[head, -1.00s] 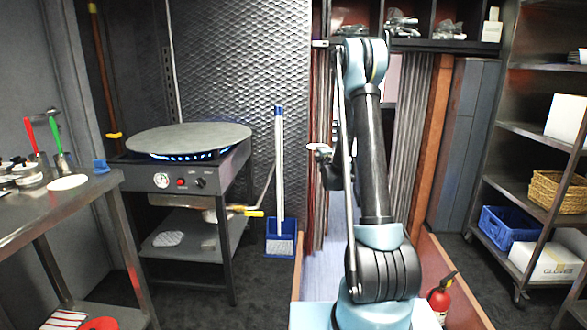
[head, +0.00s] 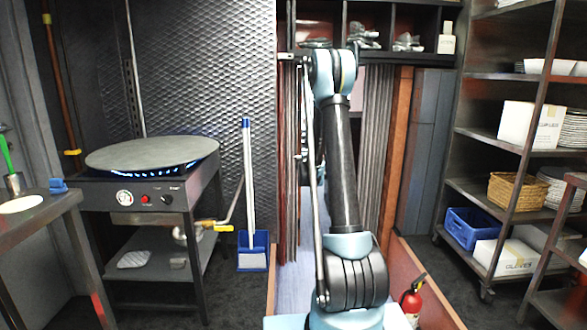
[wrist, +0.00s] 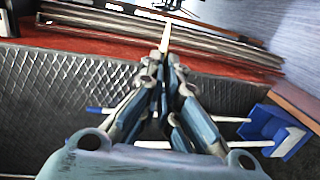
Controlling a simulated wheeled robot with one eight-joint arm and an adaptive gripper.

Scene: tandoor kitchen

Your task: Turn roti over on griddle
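The griddle (head: 152,153) is a round grey plate on a dark burner stand at the left of the head view, with blue flames under its rim. I see no roti on its top. My gripper (wrist: 164,62) shows in the wrist view with its fingertips close together. A narrow, pale cream thing (wrist: 165,38) sticks out from between the tips; I cannot tell what it is.
A blue dustpan (head: 253,251) and its long-handled broom (head: 248,180) stand right of the griddle stand. A steel table (head: 45,212) is at the left front. Shelves with a wicker basket (head: 515,190) and a blue crate (head: 474,228) are at the right, near a red extinguisher (head: 411,302).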

